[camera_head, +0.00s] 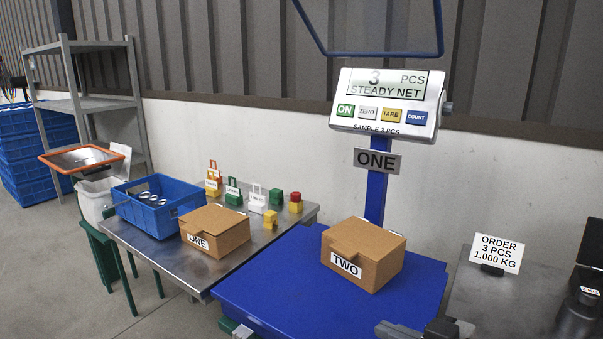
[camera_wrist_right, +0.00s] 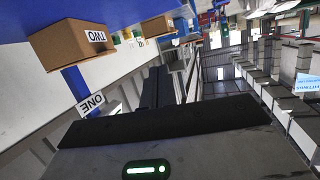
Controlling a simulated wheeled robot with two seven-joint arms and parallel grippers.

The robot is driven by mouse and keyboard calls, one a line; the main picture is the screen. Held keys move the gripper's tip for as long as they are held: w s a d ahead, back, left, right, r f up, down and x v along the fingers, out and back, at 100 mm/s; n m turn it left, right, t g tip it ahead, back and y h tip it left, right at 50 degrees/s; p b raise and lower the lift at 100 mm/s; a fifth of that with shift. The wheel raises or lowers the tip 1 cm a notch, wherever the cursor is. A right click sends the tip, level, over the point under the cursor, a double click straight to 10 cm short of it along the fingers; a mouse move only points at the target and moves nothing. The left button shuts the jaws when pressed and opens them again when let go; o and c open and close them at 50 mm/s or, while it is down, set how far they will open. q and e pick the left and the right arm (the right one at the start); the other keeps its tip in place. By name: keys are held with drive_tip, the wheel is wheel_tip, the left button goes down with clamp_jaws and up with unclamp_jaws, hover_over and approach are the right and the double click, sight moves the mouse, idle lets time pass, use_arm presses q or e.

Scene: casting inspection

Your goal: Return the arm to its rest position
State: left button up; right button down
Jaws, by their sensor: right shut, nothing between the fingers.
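My right gripper (camera_head: 425,330) shows at the bottom edge of the head view, in front of the blue weighing platform, mostly cut off by the frame. In the right wrist view its dark fingers (camera_wrist_right: 158,86) are together with nothing between them. A closed cardboard box labelled TWO (camera_head: 362,254) sits on the blue platform (camera_head: 270,290), beyond the gripper and apart from it. The box also shows in the tilted wrist view (camera_wrist_right: 75,42). My left gripper is not in view.
The scale display (camera_head: 388,100) reads 3 PCS, STEADY NET. Left of the platform, a metal table (camera_head: 150,240) holds box ONE (camera_head: 214,231), a blue crate (camera_head: 152,215) and small coloured blocks. An order card (camera_head: 495,252) and black objects (camera_head: 577,312) stand at right.

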drive_tip(key=s+a+f+m+t+h+b, duration=0.1)
drive_tip(key=s+a+f+m+h+b, duration=0.35)
drive_tip(key=s+f, duration=0.85)
use_arm(q)
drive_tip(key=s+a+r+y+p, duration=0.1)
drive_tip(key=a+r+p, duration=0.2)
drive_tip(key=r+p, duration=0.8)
drive_tip(key=p, duration=1)
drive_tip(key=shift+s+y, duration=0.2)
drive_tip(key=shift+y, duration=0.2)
use_arm(e)
drive_tip(key=s+d+r+m+g+h, duration=0.1)
drive_tip(key=d+r, duration=0.3)
drive_tip(key=r, duration=0.7)
drive_tip(key=shift+s+h, duration=0.45)
drive_tip(key=shift+h, duration=0.1)
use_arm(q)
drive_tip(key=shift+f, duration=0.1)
use_arm(e)
drive_tip(key=shift+d, duration=0.1)
